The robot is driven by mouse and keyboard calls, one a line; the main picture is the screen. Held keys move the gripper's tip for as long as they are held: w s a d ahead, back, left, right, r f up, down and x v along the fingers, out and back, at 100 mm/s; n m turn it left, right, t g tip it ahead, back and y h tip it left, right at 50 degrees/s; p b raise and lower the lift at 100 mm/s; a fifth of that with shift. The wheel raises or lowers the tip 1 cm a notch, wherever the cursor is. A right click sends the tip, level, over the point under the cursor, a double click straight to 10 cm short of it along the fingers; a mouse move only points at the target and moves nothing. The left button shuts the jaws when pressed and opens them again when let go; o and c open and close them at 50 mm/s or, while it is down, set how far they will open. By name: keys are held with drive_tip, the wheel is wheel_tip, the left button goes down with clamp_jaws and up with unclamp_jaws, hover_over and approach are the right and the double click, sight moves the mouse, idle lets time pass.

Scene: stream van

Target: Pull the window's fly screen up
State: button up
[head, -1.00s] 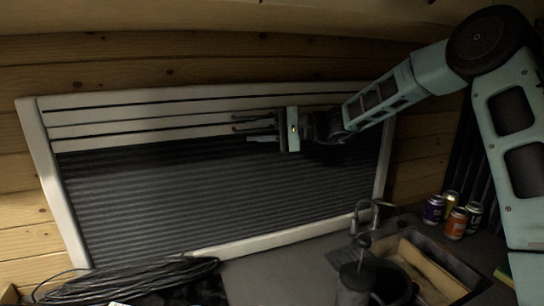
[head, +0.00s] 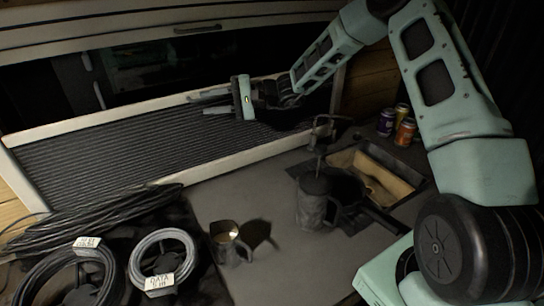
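The window fills the upper left, with a pale frame. A dark pleated screen (head: 130,155) covers its lower part, topped by a pale rail (head: 130,112) that slopes across the opening. Dark glass (head: 140,70) shows above this rail. A second pale rail with a small handle (head: 198,28) lies along the top of the window. Which of the two is the fly screen I cannot tell. My gripper (head: 208,103) is at the lower rail, right of its middle, fingers pointing left. The fingers look spaced apart at the rail; whether they clamp it is too dark to tell.
A grey counter (head: 265,187) lies below the window.

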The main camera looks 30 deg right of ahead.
drive_tip(key=f+b+v, duration=0.3)
drive_tip(key=b+v, duration=0.3)
drive_tip(key=v, duration=1.1)
drive_tip(key=s+a+f+n+g+h+b, duration=0.1)
drive_tip(key=s+a+f+n+g+h, duration=0.1)
drive_tip(key=f, duration=0.4)
drive_tip(key=s+a+f+n+g+h+b, duration=0.1)
drive_tip(key=s+a+f+n+g+h, duration=0.1)
drive_tip(key=f+h, duration=0.4)
drive_tip(key=shift+s+a+n+g+b, duration=0.3)
drive_tip(key=shift+s+a+n+b, duration=0.25)
drive_tip(key=shift+s, duration=0.4)
drive_tip(key=shift+d, duration=0.1)
